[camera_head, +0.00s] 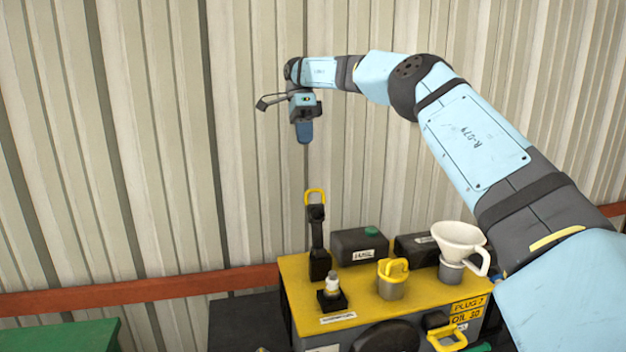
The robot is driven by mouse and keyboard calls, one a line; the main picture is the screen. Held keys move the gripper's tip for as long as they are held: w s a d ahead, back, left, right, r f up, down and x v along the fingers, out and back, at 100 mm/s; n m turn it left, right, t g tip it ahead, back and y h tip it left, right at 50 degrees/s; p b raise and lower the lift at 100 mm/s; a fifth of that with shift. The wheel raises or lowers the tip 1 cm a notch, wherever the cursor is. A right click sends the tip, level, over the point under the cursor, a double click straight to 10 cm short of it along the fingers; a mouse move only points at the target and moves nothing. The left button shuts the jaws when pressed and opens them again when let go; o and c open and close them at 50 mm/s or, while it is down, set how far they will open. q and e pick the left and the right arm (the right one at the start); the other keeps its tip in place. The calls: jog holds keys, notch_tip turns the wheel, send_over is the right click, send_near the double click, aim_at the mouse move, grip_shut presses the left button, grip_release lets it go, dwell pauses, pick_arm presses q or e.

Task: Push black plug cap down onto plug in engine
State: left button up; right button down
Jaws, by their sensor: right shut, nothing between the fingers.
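The engine (365,312) is a box with a yellow top, low in the head view. A white plug (332,281) stands upright in a square black base near the front left of that top, its tip uncovered. Behind it, a tall black piece with a yellow loop handle (317,235) stands upright at the back left; it may be the black plug cap, but I cannot tell for sure. My right gripper (304,133) is shut and empty, pointing down, high above the engine's back left and apart from everything. My left gripper is out of view.
A yellow-handled cap (393,277) and a white funnel (459,243) stand on the engine top. Two black containers (360,246) sit behind. A corrugated wall (190,150) with a red rail (140,291) closes the back. A green surface (62,335) lies lower left.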

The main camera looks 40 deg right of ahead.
jog(key=s+a+f+p, duration=0.2)
jog(key=s+a+f, duration=0.1)
jog(key=s+f, duration=0.4)
notch_tip(320, 180, down, 2)
jog(key=shift+a, duration=0.35)
jog(key=shift+w, duration=0.15)
jog(key=shift+d, duration=0.1)
